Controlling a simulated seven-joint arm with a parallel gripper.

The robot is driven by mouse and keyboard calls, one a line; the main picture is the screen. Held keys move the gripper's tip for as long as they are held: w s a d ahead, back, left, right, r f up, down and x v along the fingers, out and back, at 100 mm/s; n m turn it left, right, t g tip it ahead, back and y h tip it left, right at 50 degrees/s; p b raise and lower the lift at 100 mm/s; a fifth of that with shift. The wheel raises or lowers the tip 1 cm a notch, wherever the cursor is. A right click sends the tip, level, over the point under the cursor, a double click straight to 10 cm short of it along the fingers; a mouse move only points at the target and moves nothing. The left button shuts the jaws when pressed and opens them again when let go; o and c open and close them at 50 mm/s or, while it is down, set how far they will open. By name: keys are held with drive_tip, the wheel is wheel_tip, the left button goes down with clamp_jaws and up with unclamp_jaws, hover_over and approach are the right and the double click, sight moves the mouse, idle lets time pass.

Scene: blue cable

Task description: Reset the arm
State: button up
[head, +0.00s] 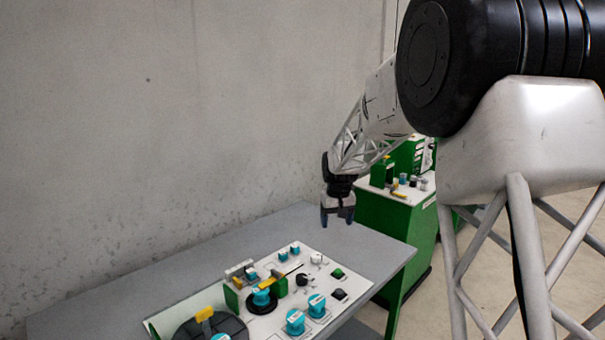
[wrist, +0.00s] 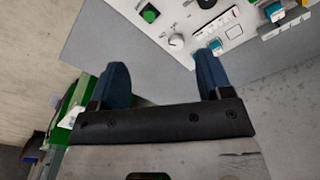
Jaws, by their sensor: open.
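My gripper (head: 338,218) hangs from the end of my arm above the far right part of the grey table (head: 120,287), in the head view. Its fingers point down. In the wrist view my gripper (wrist: 160,85) shows two blue fingers spread wide apart, with nothing between them but bare table and floor. The white control panel (head: 335,285) lies on the table, in front of the gripper in the head view and beyond the fingertips in the wrist view. The fingers appear clear of it. I cannot make out a blue cable.
The panel carries teal knobs (head: 295,321), a green button (head: 338,273), black knobs and a green bracket (head: 231,298). A black round part (head: 210,326) sits at its near left. A green cabinet (head: 400,225) stands behind the table's right end. A concrete wall (head: 150,120) runs behind.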

drive_tip(key=s+d+r, duration=0.2)
drive_tip(key=s+r, duration=0.2)
drive_tip(key=s, duration=0.4)
drive_tip(key=s+d+r+m, duration=0.1)
drive_tip(key=s+r, duration=0.2)
drive_tip(key=s, duration=0.6)
drive_tip(key=s+d+r, duration=0.2)
drive_tip(key=s+r, duration=0.2)
drive_tip(key=s, duration=0.4)
drive_tip(key=s+d+f+t, duration=0.1)
drive_tip(key=s+f, duration=0.1)
drive_tip(key=s, duration=1.2)
drive_tip(key=s+d+f+m, duration=0.1)
drive_tip(key=s+d+f, duration=0.1)
drive_tip(key=s, duration=1.2)
drive_tip(key=shift+s+t, duration=0.15)
drive_tip(key=shift+t, duration=0.25)
